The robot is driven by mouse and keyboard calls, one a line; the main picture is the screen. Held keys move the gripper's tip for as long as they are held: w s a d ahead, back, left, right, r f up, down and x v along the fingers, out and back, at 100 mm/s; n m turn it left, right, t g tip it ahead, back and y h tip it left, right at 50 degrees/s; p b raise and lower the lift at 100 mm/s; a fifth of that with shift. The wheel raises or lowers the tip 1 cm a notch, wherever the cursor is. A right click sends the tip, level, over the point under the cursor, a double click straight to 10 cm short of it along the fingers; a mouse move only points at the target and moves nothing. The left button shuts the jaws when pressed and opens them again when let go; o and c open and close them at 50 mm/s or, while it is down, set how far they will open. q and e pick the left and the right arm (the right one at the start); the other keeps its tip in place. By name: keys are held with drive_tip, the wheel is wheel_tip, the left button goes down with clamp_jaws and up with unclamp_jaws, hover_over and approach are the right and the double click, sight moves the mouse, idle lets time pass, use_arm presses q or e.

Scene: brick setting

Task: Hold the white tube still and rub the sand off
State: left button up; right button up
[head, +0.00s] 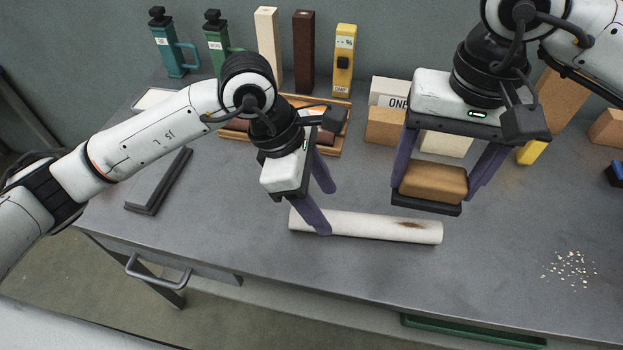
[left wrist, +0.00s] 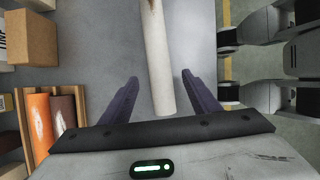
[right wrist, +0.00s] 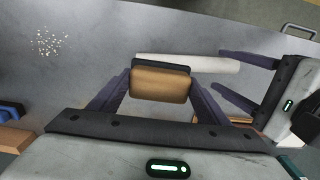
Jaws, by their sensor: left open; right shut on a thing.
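The white tube (head: 372,226) lies on the grey table near its front edge, with a brown sandy patch (head: 411,225) toward its right end. My left gripper (head: 322,212) is open above the tube's left end. In the left wrist view the tube (left wrist: 160,68) runs between its spread fingers, apart from both. My right gripper (head: 432,185) is shut on a tan block with a dark base (head: 432,182). It holds the block above the table, behind the tube's right end. The block also shows between the fingers in the right wrist view (right wrist: 160,85).
Pale crumbs (head: 570,268) lie at the right. A wooden tray (head: 342,128) with tubes, a labelled box (head: 388,92) and several blocks stand behind. Bottles (head: 170,50) and posts line the back. The table's front middle is otherwise clear.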

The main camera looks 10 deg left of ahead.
sight(332, 216)
use_arm(q)
drive_tip(key=shift+x, duration=2.55)
drive_tip(key=c, duration=1.4)
drive_tip(key=shift+o, duration=0.2)
